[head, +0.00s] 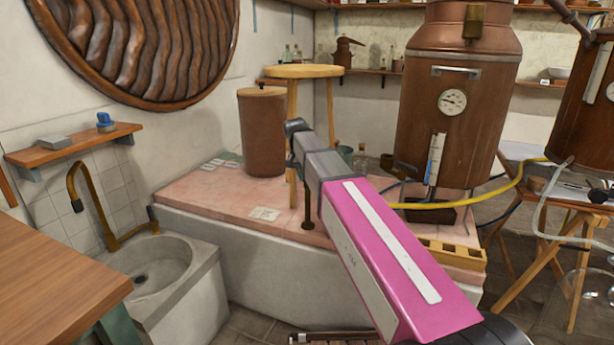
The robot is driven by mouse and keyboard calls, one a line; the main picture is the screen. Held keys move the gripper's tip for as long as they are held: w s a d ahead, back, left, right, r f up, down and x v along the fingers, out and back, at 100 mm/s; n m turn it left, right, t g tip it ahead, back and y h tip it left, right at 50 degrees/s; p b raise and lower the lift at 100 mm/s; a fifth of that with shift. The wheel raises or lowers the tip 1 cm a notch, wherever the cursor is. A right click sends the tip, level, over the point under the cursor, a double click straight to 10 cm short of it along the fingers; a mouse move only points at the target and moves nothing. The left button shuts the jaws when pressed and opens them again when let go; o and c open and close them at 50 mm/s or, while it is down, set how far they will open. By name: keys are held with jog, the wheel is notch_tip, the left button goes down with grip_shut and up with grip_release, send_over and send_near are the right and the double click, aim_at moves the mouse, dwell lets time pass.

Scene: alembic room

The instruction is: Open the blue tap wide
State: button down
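I cannot make out a tap that is clearly blue. A brass swan-neck tap (88,205) stands over the stone sink (165,275) at the left; a small dark part hangs at its spout end. My pink and grey arm reaches from the lower right toward the middle. At its far end, my gripper (294,127) shows as a small dark tip in front of the stool and pink-topped bench. It is well to the right of the brass tap and apart from it. Its fingers are too small and turned away to tell whether they are open or shut.
A blue object (105,122) sits on the wall shelf (75,143) above the sink. A wooden table (60,270) fills the lower left. A wooden stool (303,72), brown canister (262,135) and large copper vessel (440,110) stand on the bench (200,195). A yellow hose (480,195) crosses at right.

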jog(key=shift+a+m, duration=0.15)
jog(key=shift+m, duration=0.25)
jog(key=c, duration=1)
grip_release()
jog(key=shift+c, duration=0.2)
notch_tip(320, 180, up, 11)
jog(key=a, duration=0.2)
jog(key=shift+w+f, duration=0.2)
jog(key=shift+w, duration=0.1)
jog(key=shift+s, duration=0.1)
